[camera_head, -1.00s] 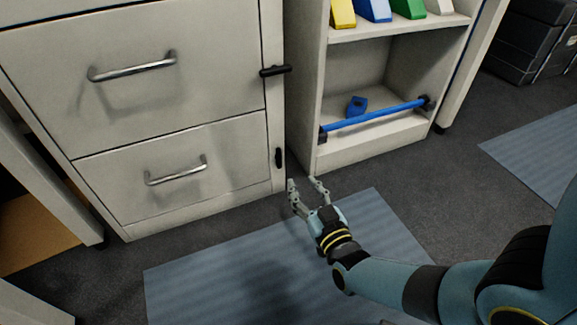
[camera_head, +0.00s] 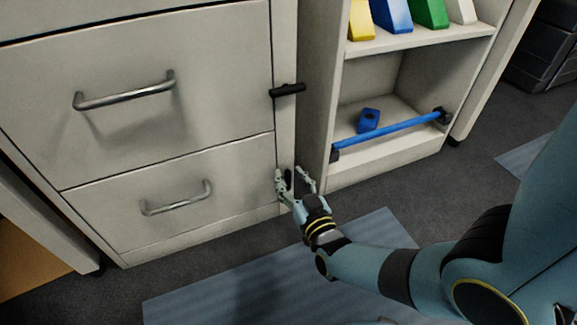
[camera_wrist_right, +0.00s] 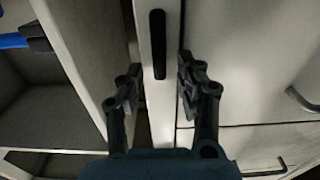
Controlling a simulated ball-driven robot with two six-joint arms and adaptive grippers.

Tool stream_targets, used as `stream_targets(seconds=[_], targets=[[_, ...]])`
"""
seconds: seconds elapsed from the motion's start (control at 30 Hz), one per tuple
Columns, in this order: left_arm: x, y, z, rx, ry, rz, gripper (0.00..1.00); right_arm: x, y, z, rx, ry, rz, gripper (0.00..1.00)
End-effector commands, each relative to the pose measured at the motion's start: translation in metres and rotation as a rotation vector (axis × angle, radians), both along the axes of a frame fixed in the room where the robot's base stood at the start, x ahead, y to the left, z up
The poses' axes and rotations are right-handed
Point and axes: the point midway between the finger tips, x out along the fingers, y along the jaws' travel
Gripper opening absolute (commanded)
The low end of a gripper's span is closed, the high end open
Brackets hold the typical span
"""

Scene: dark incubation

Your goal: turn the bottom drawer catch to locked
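The bottom drawer catch (camera_head: 288,178) is a small black bar, upright on the cabinet's right post beside the bottom drawer (camera_head: 165,200). In the right wrist view the catch (camera_wrist_right: 158,45) stands upright between the lines of the two fingers. My right gripper (camera_head: 292,177) is open at the post, one finger to each side of the catch in the head view. I see no clear contact, and part of the catch is hidden by the fingers. My left gripper is out of view.
An upper black catch (camera_head: 287,90) lies horizontal on the same post. A shelf unit (camera_head: 385,163) with a blue bar (camera_head: 390,129) stands close to the right. Drawer handles (camera_head: 177,199) project to the left. A blue mat (camera_head: 215,299) lies on the floor.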

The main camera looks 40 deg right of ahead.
Motion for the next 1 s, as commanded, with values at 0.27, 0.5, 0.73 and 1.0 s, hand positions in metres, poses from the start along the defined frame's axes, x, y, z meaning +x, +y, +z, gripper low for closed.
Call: stream_targets(seconds=[0.27, 0.5, 0.73, 1.0], targets=[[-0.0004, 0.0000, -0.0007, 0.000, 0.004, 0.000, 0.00, 0.0001, 0.0000, 0.0001, 0.000, 0.000, 0.000, 0.20], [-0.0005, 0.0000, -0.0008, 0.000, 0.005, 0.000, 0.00, 0.0002, 0.0000, 0.0002, 0.000, -0.001, 0.000, 0.00], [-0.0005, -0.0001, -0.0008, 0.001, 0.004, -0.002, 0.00, 0.0001, -0.0003, 0.0003, 0.009, -0.003, 0.000, 0.00], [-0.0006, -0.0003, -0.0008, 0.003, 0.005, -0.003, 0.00, -0.0006, -0.0034, 0.0001, 0.109, -0.027, 0.000, 0.00]])
